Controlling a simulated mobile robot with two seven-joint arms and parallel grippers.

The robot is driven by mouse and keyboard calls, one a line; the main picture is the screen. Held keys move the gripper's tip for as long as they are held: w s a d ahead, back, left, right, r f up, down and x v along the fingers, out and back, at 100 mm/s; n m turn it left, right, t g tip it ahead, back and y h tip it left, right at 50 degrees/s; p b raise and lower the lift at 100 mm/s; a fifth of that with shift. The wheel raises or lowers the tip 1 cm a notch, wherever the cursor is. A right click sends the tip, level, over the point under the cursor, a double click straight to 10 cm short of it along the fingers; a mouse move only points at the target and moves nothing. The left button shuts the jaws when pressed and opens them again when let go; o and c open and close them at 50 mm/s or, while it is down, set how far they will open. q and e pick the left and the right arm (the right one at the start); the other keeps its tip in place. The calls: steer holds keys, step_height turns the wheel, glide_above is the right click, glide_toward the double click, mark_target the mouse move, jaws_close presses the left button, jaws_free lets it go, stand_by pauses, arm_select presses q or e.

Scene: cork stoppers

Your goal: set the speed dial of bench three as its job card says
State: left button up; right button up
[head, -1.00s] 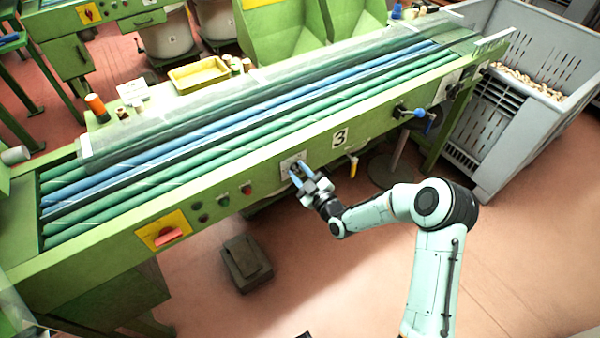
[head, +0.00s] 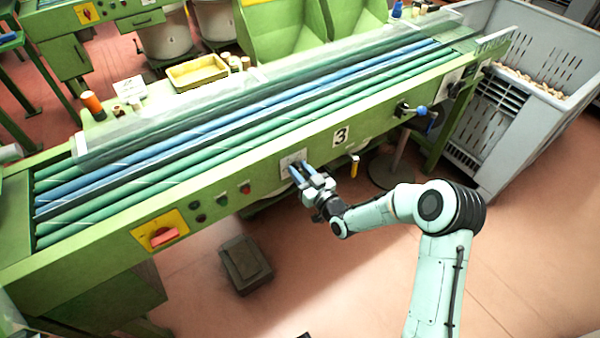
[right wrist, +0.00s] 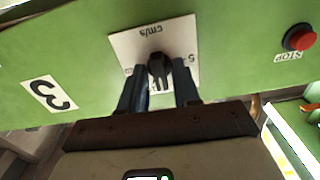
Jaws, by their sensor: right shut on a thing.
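The speed dial is a black knob (right wrist: 159,72) on a white plate (right wrist: 125,48) marked "cm/s", on the green front of bench three (head: 100,262). In the head view its plate (head: 290,157) shows, with the knob mostly hidden by my fingers. My right gripper (head: 297,171) is shut on the knob, with one blue finger on each side, as the right wrist view (right wrist: 161,85) shows. The scale figures are mostly covered or too small to read. A white card (head: 129,86) lies on the bench's back ledge; its writing is unreadable. My left gripper is out of view.
A red stop button (right wrist: 299,38) and small buttons (head: 221,199) sit beside the dial. A red switch on a yellow plate (head: 160,231) is farther left. A dark pedal (head: 246,265) lies on the floor.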

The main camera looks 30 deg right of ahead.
steer(key=m, duration=0.5)
steer(key=shift+m, duration=0.3)
stand_by(0.4)
steer(key=o, duration=0.7)
steer(key=shift+o, duration=0.2)
steer(key=shift+s, duration=0.15)
steer(key=s+d, duration=0.1)
steer(key=s, duration=1.2)
steer(key=shift+f, duration=0.1)
